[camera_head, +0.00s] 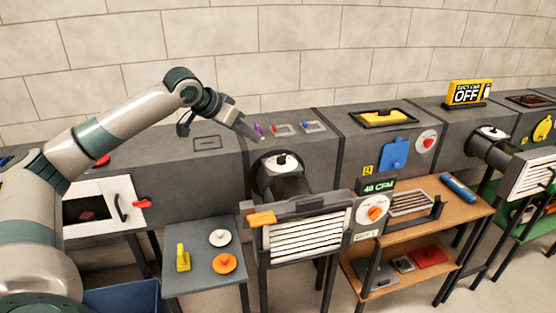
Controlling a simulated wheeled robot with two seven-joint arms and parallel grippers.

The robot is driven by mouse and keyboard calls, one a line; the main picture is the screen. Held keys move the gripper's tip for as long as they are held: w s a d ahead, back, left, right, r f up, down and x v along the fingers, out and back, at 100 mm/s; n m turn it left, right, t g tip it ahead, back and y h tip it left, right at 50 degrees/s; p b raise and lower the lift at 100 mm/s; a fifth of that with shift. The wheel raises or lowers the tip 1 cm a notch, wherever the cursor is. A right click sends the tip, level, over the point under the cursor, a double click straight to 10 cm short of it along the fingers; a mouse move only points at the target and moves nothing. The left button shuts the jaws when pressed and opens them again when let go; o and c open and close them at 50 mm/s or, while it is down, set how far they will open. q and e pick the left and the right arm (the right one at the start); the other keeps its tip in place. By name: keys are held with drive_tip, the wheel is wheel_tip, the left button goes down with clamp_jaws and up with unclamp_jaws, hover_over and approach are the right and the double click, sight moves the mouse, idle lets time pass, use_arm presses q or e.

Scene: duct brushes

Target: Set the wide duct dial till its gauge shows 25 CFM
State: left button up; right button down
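A green-lit gauge (378,186) reads 40 CFM. Below it an orange-knobbed dial (375,213) on a white round plate sits at the right end of the wide slatted duct front (308,238). My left arm reaches in from the left. My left gripper (238,122) hangs above the grey duct top, its tip close to a small purple item (259,129), well up and left of the dial. Whether it touches that item, and how far its fingers are apart, I cannot tell. My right gripper is not in view.
An orange handle (262,218) sticks out at the duct front's left. A small grey table (205,275) holds a yellow piece and two discs. A wooden shelf (440,215) holds a blue cylinder (458,188). A sign (468,93) reads OFF. Another red dial (426,141) is on the duct wall.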

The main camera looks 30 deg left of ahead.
sight(281, 156)
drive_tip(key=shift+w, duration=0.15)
